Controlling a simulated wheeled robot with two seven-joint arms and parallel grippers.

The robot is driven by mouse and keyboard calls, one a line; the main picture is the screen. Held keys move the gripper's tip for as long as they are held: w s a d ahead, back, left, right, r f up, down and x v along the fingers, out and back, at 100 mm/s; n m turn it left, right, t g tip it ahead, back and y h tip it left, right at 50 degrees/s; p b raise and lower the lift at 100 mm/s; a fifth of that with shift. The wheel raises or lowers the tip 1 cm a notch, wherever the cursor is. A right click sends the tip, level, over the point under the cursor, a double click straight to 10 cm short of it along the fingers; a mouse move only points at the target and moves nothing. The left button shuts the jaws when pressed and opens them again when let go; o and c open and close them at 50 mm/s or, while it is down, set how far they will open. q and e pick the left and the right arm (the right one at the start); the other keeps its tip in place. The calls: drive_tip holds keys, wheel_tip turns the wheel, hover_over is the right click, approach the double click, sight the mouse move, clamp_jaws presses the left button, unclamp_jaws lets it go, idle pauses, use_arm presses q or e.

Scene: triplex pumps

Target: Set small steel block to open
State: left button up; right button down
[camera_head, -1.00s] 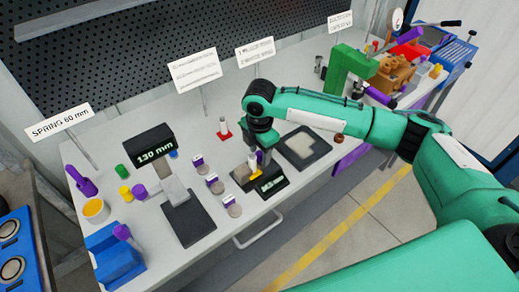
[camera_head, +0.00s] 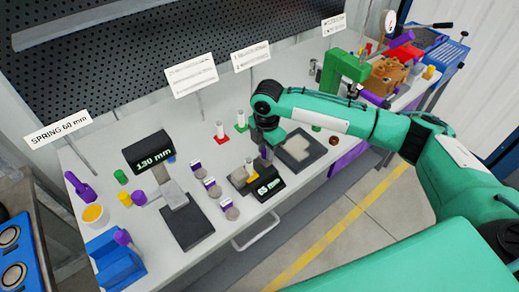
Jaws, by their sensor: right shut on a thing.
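My right gripper (camera_head: 266,148) comes down from above, over a small black device (camera_head: 268,186) with a lit display. It is shut on a small purple piece (camera_head: 264,155), most of which the gripper hides. Just left of it, a small grey steel block (camera_head: 249,167) stands upright beside a yellow part (camera_head: 240,175) of that device. I cannot tell whether the gripper touches the block. My left gripper is out of view.
A stand reading 130 mm (camera_head: 150,152) is to the left, with purple-and-white pieces (camera_head: 212,187) nearby. Red-based (camera_head: 220,132) and green-based (camera_head: 240,121) parts stand behind. A dark tray (camera_head: 300,150) lies right; a green press (camera_head: 345,70) stands beyond.

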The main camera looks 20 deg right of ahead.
drive_tip(key=shift+w+d, duration=0.1)
drive_tip(key=shift+d, duration=0.05)
drive_tip(key=c, duration=1.3)
unclamp_jaws()
drive_tip(key=shift+o, duration=0.6)
drive_tip(key=shift+d, duration=0.15)
drive_tip(key=shift+r, duration=0.25)
wheel_tip(320, 180, up, 13)
drive_tip(key=b, duration=0.2)
drive_tip(key=shift+r, duration=0.15)
